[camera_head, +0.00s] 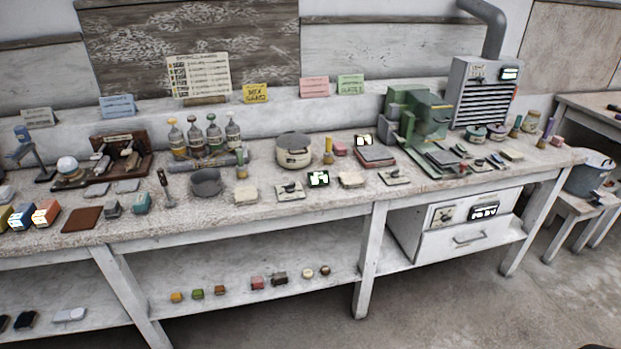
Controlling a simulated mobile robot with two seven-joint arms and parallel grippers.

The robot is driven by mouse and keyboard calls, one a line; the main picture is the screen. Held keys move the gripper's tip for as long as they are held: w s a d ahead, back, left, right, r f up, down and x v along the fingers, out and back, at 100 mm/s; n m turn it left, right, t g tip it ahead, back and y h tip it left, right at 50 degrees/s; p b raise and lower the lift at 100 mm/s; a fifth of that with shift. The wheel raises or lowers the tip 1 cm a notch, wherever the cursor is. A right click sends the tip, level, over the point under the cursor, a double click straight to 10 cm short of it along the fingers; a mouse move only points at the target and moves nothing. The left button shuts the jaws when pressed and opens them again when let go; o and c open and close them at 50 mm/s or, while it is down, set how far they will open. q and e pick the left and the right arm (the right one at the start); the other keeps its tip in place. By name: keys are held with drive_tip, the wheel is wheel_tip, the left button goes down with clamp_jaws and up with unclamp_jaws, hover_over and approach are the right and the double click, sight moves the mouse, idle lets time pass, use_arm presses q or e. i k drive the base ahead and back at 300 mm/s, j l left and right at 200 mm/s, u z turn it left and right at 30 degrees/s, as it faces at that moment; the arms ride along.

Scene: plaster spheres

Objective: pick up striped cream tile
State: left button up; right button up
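Several small cream pieces lie on the long workbench, and I cannot make out stripes on any of them at this size. One cream block (246,194) lies right of a dark grey bowl. Another cream block (351,180) lies near the bench's front edge, right of a small lit green display. A flat yellowish-cream piece (512,155) lies towards the right end. Which of these is the striped cream tile, I cannot tell. Neither of my grippers shows in the head view.
The workbench (330,210) is crowded with a dark grey bowl (206,183), a round cream pot (294,150), bottles (213,137) and a green machine (416,115). The lower shelf (230,270) holds small coloured blocks. Open floor (450,305) lies in front at right.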

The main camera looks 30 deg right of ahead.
sight(351, 179)
drive_tip(key=l+u, duration=1.1)
drive_tip(key=l, duration=0.6)
drive_tip(key=k+l, duration=0.1)
drive_tip(key=l, duration=0.35)
drive_tip(key=k+l+u, duration=0.1)
drive_tip(key=l, duration=0.35)
drive_tip(key=k+l, duration=0.1)
drive_tip(key=l, duration=0.4)
drive_tip(key=k+l, duration=0.1)
drive_tip(key=l, duration=0.35)
drive_tip(key=u, duration=0.05)
